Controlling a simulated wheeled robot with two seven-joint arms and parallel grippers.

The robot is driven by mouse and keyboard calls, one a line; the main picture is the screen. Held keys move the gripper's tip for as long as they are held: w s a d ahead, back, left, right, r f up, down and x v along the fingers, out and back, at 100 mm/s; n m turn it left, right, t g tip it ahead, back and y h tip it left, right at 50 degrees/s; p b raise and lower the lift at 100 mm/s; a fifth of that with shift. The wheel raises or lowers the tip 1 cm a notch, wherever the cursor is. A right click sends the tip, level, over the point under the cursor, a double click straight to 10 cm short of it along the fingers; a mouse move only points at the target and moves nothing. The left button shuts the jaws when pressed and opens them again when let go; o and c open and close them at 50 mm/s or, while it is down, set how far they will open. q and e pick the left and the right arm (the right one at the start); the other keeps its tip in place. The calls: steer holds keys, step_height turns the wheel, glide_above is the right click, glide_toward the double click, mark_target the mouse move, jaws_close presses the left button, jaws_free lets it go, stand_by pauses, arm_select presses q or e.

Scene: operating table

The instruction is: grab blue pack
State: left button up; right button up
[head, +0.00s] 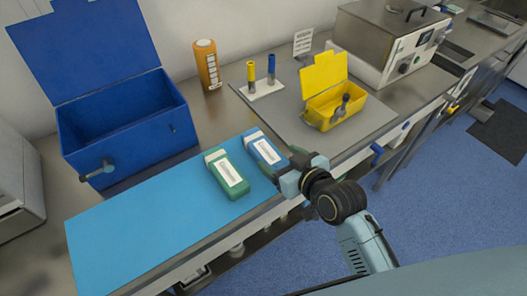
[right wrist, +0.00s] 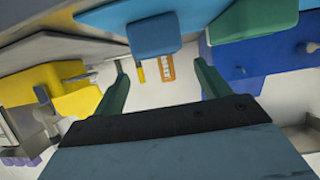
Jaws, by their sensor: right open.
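The blue pack (head: 265,149), with a white label, lies on the light blue mat (head: 125,225) beside the green pack (head: 229,176). My right gripper (head: 287,166) is at the near right end of the blue pack. In the right wrist view, the right gripper's green fingers (right wrist: 163,76) are spread with nothing between them. The blue pack (right wrist: 155,38) shows just beyond the fingertips there, and the green pack (right wrist: 253,18) is to its right. Whether a finger touches the blue pack cannot be told. My left gripper is out of view.
An open blue box (head: 130,125) stands at the back left. An orange bottle (head: 206,66) is behind the mat. A grey board (head: 300,125) holds an open yellow box (head: 335,105). The mat's left part is clear.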

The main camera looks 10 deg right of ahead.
mark_target(266, 151)
steer(key=shift+x, duration=3.2)
steer(key=shift+s+a+f, duration=0.15)
steer(key=c, duration=1.2)
